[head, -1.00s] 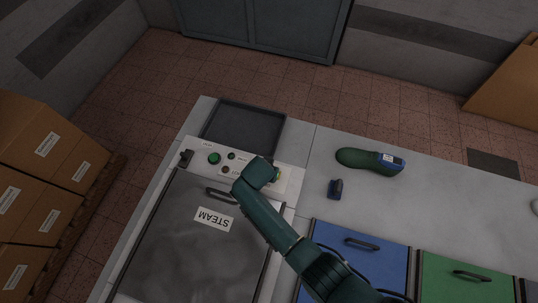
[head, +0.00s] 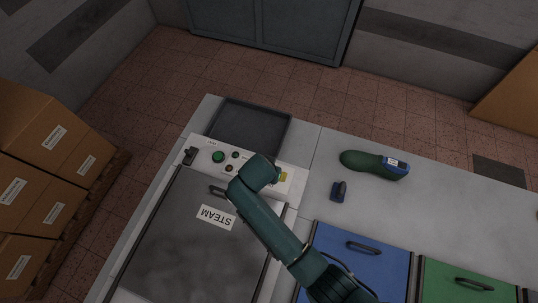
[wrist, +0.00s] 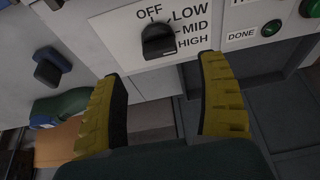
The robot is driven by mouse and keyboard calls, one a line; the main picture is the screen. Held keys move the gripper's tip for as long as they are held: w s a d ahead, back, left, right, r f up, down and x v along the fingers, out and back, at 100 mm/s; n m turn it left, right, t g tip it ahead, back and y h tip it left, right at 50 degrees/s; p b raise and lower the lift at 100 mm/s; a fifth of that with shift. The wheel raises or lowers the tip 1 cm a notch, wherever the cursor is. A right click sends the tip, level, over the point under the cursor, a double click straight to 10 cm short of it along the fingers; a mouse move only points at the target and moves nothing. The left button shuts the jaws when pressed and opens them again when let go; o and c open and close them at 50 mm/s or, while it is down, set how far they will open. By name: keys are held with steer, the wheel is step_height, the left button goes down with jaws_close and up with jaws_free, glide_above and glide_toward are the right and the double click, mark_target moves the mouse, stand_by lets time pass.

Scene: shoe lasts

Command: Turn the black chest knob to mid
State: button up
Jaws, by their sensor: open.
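The black chest knob (wrist: 158,40) sits on a white dial plate marked OFF, LOW, MID and HIGH in the wrist view. Its upper end appears to face the OFF side; the exact pointer setting is hard to tell. My gripper (wrist: 164,72) is open, with one yellow ribbed finger on each side below the knob, apart from it. In the head view my gripper (head: 282,176) is over the right end of the control panel (head: 207,142) of the steam chest (head: 172,240), and my arm hides the knob there.
A green button (head: 218,157) and small dark controls are left of my gripper. A black tray (head: 250,125) lies behind. A green shoe last (head: 368,163) and a small blue item (head: 339,191) lie on the grey bench to the right. A DONE light (wrist: 271,28) is right of the dial.

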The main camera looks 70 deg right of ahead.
steer(key=v, duration=0.5)
steer(key=shift+r, duration=0.1)
stand_by(0.3)
